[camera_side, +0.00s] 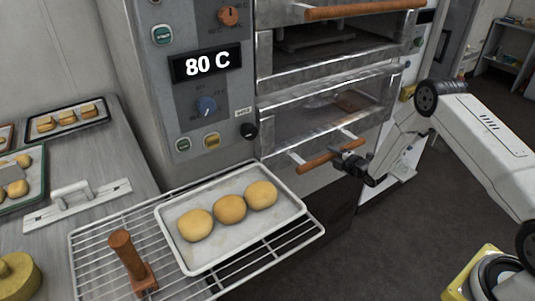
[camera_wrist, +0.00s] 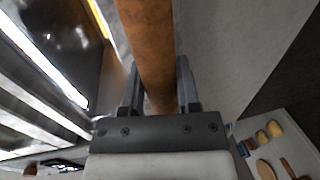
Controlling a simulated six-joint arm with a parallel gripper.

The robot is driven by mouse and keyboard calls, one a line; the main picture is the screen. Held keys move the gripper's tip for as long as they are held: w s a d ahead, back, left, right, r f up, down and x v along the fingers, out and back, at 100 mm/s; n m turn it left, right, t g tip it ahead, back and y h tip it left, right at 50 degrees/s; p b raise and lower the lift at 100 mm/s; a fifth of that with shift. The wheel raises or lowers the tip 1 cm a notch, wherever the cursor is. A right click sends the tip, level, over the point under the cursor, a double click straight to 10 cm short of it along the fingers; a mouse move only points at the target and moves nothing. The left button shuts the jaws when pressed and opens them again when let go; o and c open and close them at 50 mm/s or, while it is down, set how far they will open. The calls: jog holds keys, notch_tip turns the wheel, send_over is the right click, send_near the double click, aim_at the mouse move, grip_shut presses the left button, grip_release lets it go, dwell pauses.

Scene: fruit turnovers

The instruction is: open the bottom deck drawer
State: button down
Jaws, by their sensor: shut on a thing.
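The bottom deck drawer (camera_side: 285,157) is the lower metal front of the oven, with a wooden bar handle (camera_side: 318,163) on two metal brackets. I cannot tell for sure whether the drawer stands slightly out from the oven face. My gripper (camera_side: 350,163) is at the right part of this handle, shut on it. In the wrist view the wooden handle (camera_wrist: 148,40) runs between the two dark fingers of my gripper (camera_wrist: 160,92), one on each side. The fingers hide part of the handle.
An upper deck with its own wooden handle (camera_side: 350,10) is above. The oven's panel display (camera_side: 206,63) reads 80 C. A tray (camera_side: 187,262) with three buns sits on a wire rack (camera_side: 88,245) at front left, close to the drawer.

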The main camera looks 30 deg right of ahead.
jog(key=shift+s, duration=0.15)
dwell(0.3)
jog(key=s, duration=3.2)
jog(key=shift+c, duration=1.6)
grip_release()
